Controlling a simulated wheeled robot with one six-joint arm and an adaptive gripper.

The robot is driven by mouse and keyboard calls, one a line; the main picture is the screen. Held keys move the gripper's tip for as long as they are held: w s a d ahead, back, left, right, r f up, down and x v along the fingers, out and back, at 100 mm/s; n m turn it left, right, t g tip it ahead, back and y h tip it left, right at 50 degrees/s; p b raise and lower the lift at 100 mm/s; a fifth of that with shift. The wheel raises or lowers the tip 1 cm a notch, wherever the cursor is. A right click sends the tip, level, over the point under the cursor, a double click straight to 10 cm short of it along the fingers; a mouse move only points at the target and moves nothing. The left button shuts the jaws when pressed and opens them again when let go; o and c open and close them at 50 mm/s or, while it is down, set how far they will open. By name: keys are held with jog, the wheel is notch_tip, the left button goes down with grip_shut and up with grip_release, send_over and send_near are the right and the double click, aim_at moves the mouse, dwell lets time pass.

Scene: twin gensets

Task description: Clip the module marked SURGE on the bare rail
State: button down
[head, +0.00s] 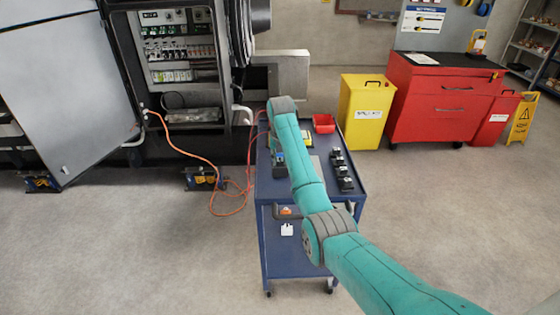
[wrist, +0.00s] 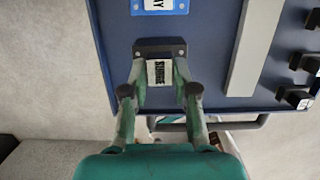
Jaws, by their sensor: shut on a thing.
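In the wrist view the SURGE module (wrist: 160,48) is a dark block with a white label reading SURGE. My gripper (wrist: 160,70) is shut on it, one finger on each side of the label. The module is over the blue trolley top; I cannot tell whether it still touches it. In the head view my arm reaches over the trolley (head: 264,205), and the gripper's fingers are not clearly visible. The open cabinet (head: 222,112) at the left holds rows of devices. I cannot pick out the bare rail there for certain.
A light grey strip (wrist: 255,48) lies on the trolley, with several black modules (wrist: 303,62) right of it. A red bin (head: 324,123) stands at the trolley's back. An orange cable (head: 190,153) hangs from the cabinet to the floor.

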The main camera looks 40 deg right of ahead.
aim_at(280, 160)
jog(key=shift+r, duration=0.8)
jog(key=shift+r, duration=0.1)
jog(key=shift+r, duration=2.45)
